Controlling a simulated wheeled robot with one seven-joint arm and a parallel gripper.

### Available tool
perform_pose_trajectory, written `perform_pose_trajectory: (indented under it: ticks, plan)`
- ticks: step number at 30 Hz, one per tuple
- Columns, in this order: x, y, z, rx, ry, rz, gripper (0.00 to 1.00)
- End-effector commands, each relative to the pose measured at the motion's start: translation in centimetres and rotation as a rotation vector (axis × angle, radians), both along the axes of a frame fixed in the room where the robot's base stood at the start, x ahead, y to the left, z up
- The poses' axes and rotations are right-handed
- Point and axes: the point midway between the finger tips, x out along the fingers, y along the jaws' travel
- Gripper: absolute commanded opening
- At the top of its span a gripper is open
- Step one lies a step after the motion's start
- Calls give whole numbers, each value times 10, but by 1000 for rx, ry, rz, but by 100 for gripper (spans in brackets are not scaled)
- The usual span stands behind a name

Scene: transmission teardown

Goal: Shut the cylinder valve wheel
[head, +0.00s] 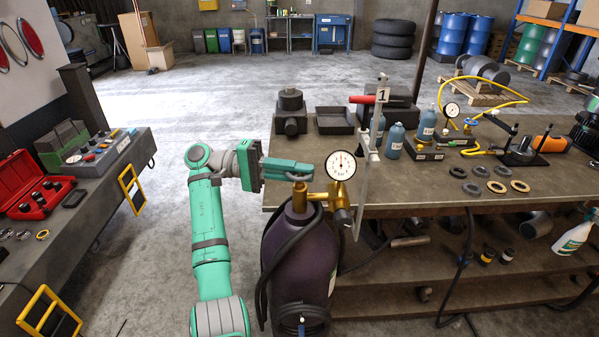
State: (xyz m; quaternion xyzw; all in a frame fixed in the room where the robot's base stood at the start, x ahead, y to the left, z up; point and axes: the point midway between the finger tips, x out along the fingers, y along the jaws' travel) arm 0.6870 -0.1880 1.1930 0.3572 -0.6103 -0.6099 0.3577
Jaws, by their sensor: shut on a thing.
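A dark purple gas cylinder (297,245) stands upright at the front edge of the workbench. A brass valve (300,197) sits on its top, with a round white-faced gauge (341,165) to the right. My teal gripper (300,174) reaches in from the left and is shut at the top of the valve. The valve wheel is mostly hidden between and under the fingers, so its turn position cannot be seen.
A black hose (268,262) hangs down the cylinder's side. A tall clear panel marked 1 (367,150) stands close to the right of the gauge. The workbench (420,200) holds blue bottles, rings and a yellow hose. Open floor lies left of my arm.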

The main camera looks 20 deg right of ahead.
Motion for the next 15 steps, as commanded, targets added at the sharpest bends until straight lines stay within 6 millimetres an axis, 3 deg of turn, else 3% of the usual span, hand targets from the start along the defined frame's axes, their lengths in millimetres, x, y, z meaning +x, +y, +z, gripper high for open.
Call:
perform_pose_trajectory:
  ticks: [15]
  plan:
    - [-1,0,-1,1,0,-106,0]
